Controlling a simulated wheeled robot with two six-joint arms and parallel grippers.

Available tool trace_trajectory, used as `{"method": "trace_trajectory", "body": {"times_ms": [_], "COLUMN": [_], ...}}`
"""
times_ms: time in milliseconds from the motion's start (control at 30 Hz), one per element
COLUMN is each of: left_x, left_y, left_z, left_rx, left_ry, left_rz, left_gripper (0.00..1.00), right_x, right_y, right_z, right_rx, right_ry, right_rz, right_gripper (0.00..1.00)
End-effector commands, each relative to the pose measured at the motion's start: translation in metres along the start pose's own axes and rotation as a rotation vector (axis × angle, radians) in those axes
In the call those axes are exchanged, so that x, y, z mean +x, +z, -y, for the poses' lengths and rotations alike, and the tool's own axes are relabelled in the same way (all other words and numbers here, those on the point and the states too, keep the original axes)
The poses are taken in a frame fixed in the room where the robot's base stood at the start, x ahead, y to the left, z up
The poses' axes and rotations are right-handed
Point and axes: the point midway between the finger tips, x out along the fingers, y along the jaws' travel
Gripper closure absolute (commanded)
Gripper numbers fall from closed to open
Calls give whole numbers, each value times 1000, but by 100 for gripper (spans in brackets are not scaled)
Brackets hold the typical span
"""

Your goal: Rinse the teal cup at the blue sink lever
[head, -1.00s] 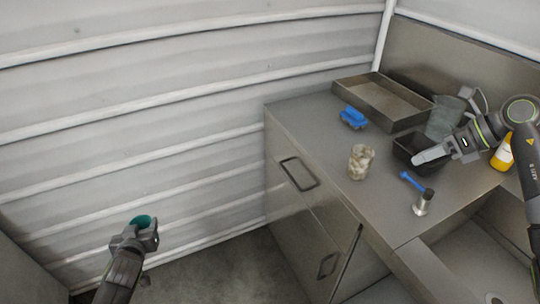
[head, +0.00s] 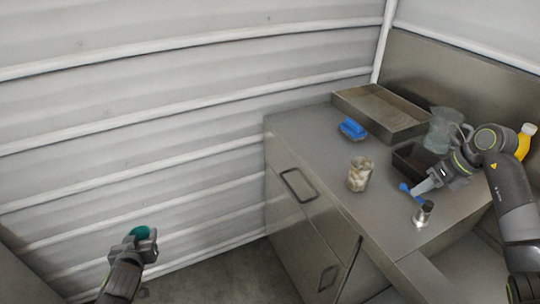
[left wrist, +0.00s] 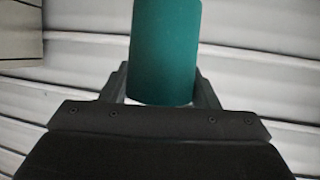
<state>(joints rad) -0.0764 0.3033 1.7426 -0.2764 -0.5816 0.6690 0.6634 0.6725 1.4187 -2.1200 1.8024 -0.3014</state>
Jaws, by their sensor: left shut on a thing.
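My left gripper (head: 146,238) is shut on the teal cup (head: 139,232), away from the counter at the lower left. The cup's plain teal side fills the middle of the left wrist view (left wrist: 165,50), between the fingers. The blue sink lever (head: 405,188) sticks out from a small metal tap (head: 422,214) at the counter's front right. My right gripper (head: 425,186) is close beside the lever, its tips pointing left. I cannot tell whether they touch the lever or whether the jaws are open.
Open floor lies between my left gripper and the cabinet.

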Motion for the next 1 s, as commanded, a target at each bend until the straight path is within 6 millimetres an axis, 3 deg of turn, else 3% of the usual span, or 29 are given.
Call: {"method": "trace_trajectory", "body": {"times_ms": [167, 433, 700, 1000], "left_x": [-1, -1, -1, -1], "left_y": [-3, -3, -3, -3], "left_z": [0, 0, 0, 0], "left_rx": [0, 0, 0, 0], "left_ry": [0, 0, 0, 0], "left_rz": [-1, -1, -1, -1], "left_gripper": [68, 68, 68, 68], "right_x": [13, 15, 14, 14], "right_y": [0, 0, 0, 0], "right_z": [0, 0, 0, 0], "right_rx": [0, -1, -1, 0], "right_ry": [1, 0, 0, -1], "right_rz": [0, 0, 0, 1], "right_gripper": [66, 66, 98, 100]}}
